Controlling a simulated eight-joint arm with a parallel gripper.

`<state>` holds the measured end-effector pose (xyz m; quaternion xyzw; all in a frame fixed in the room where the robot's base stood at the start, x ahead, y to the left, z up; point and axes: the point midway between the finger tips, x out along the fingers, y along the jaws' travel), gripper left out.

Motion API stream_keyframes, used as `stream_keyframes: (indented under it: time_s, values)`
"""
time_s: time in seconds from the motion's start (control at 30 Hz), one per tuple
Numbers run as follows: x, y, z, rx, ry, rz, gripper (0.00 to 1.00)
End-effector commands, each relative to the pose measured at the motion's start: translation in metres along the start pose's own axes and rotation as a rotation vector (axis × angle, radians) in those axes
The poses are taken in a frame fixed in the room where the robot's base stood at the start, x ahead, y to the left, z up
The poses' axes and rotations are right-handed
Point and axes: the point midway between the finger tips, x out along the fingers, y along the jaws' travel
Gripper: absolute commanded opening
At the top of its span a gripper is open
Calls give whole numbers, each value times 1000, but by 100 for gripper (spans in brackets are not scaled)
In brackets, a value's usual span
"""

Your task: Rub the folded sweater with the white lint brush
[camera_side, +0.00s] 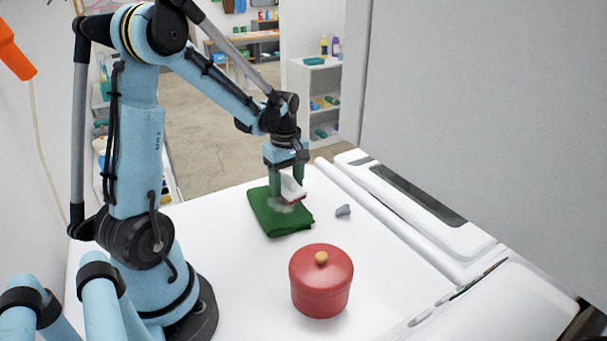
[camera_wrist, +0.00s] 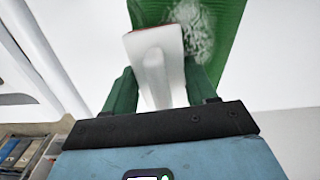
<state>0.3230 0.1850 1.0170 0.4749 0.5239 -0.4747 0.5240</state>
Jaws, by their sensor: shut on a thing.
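The folded green sweater (camera_side: 285,219) lies on the white table, with a pale patch of lint on its top. It also shows at the top of the wrist view (camera_wrist: 225,45), where the lint patch (camera_wrist: 193,32) lies beside the brush head. My gripper (camera_side: 286,180) is above the sweater, shut on the white lint brush (camera_side: 291,188). In the wrist view the brush handle (camera_wrist: 157,78) sits between the two green fingers, and the head with a red edge points toward the sweater. I cannot tell whether the head touches the cloth.
A red lidded pot (camera_side: 321,284) with a yellow knob stands in front of the sweater. A small grey object (camera_side: 343,210) lies right of the sweater. A white appliance (camera_side: 430,215) borders the table on the right. The table between pot and sweater is clear.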

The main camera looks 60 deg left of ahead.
Motion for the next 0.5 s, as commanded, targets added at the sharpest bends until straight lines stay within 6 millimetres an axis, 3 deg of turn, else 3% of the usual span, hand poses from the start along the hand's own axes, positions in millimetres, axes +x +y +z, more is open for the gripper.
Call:
stream_keyframes:
  time_s: [0.23,0.3,0.5]
  values:
    - [-4,16,4,0,0,0,24]
    - [-22,14,4,0,0,0,24]
    - [-38,15,4,0,0,0,24]
